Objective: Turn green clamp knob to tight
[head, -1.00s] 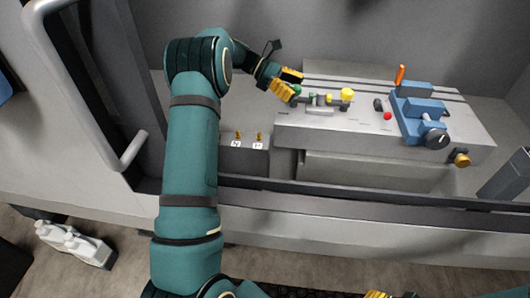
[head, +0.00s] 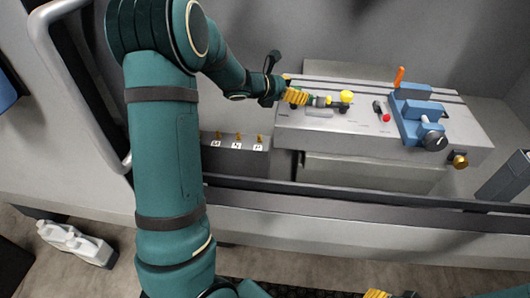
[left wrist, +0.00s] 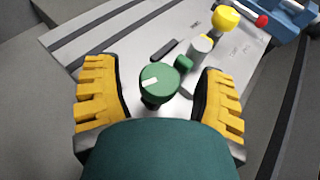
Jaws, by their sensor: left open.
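The green clamp knob (left wrist: 158,82) is round with a white mark on its top; it shows in the left wrist view, between the two yellow fingers of my left gripper (left wrist: 160,100). The fingers are open, one on each side of the knob, with a gap on both sides. In the head view my left gripper (head: 297,97) is at the left end of the grey machine table and mostly hides the knob. My right gripper (head: 378,294) shows only as a yellow bit at the bottom edge; its jaws cannot be made out.
A grey cylinder (left wrist: 201,48) and a yellow knob (left wrist: 226,18) stand beyond the green knob. A blue vise (head: 418,112) with an orange lever and a red button (head: 386,118) are to the right. Several small brass levers (head: 238,137) stand on the lower ledge.

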